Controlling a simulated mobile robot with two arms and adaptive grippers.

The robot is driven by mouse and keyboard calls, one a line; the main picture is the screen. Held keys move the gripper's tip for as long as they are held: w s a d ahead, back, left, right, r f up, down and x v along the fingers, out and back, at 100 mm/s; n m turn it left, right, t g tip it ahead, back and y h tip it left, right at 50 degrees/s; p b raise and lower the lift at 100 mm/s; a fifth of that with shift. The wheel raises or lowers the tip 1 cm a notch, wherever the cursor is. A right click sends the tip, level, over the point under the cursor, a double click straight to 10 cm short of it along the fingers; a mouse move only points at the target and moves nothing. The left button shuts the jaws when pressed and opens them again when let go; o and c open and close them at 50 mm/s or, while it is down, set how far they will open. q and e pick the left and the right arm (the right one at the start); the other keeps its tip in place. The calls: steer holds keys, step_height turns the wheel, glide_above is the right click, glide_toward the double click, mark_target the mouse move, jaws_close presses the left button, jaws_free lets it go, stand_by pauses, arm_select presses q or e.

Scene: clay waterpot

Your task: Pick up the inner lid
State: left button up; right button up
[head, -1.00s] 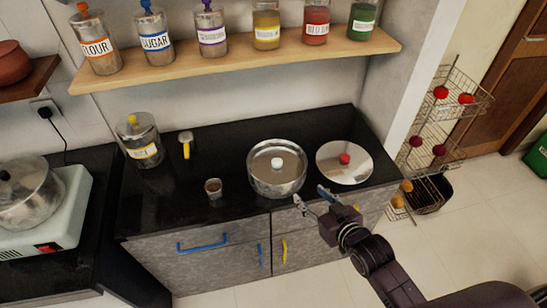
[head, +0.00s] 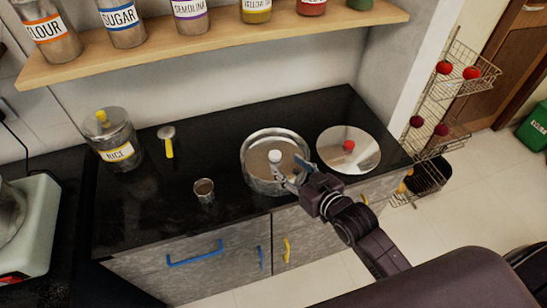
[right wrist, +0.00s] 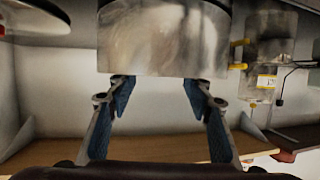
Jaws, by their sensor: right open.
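The inner lid (head: 258,163) is a flat metal disc with a white knob (head: 274,156), sitting inside the round metal pot (head: 249,179) on the black counter. My right gripper (head: 289,173) is open and empty at the pot's front right, overlapping its rim in the head view. In the right wrist view the two fingers (right wrist: 158,90) stand apart, with the pot's metal side (right wrist: 165,40) just beyond their tips. The lid and its knob cannot be seen there. I cannot tell whether the fingers touch the pot. My left gripper is not in view.
A larger lid with a red knob (head: 366,156) lies right of the pot. A shelf of jars (head: 220,32) runs above. The counter front is clear.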

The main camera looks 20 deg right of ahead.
mark_target(276, 156)
steer(key=shift+w+a, duration=0.25)
steer(key=shift+w, duration=0.55)
steer(key=p+x, duration=0.1)
steer(key=x, duration=0.3)
steer(key=shift+w+a+f, duration=0.1)
steer(key=shift+w+a, duration=0.05)
steer(key=c, duration=1.2)
jaws_close()
